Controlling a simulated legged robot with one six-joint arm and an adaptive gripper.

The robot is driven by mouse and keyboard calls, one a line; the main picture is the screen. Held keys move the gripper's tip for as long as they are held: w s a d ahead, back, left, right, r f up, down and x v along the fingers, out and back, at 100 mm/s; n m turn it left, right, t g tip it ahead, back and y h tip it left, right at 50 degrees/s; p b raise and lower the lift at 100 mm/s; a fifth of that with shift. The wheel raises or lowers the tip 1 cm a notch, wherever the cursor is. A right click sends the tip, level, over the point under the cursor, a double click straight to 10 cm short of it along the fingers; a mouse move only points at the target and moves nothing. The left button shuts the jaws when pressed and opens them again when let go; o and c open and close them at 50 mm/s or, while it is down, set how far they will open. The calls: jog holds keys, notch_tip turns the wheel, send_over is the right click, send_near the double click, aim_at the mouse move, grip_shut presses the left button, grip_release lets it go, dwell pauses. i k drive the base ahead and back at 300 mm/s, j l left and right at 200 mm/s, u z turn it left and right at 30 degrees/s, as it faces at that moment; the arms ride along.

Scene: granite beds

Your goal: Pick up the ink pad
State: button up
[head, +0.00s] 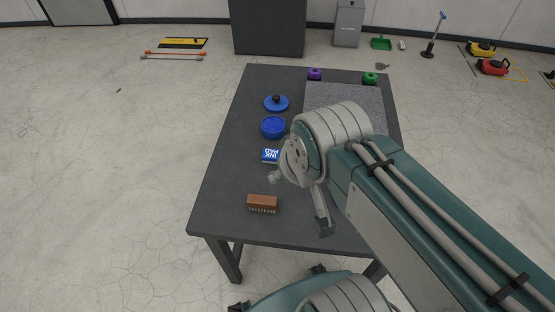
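The ink pad (270,156) is a small blue box with white lettering. It lies on the dark table (222,190), left of my arm's wrist, which partly covers its right side. My gripper (325,228) hangs over the front part of the table, to the right of and nearer than the ink pad. Only part of one finger shows clearly. The wrist hides the rest, so its opening cannot be made out. I see nothing held in it.
A brown brush (262,203) lies nearer than the ink pad. A blue round dish (272,127) and a blue lid (276,103) with a dark knob stand behind it. A grey granite slab (345,95) lies at the back right, near purple (315,74) and green (370,78) items.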

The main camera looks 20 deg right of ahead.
aim_at(269, 155)
jog(key=j+z, duration=0.3)
jog(key=j, duration=0.2)
jog(key=j+z, duration=0.35)
jog(key=j, duration=0.15)
jog(key=k+j+z, duration=0.1)
jog(key=j+z, duration=0.2)
jog(key=j, duration=0.2)
jog(key=k+j+z, duration=0.1)
jog(key=j+z, duration=0.25)
jog(key=j, duration=0.15)
jog(key=i+j+z, duration=0.15)
jog(key=j+z, duration=0.15)
jog(key=i+j+z, duration=0.15)
jog(key=j+z, duration=0.15)
jog(key=j, duration=0.15)
jog(key=i+j+z, duration=0.1)
jog(key=j+z, duration=0.55)
jog(key=j, duration=0.2)
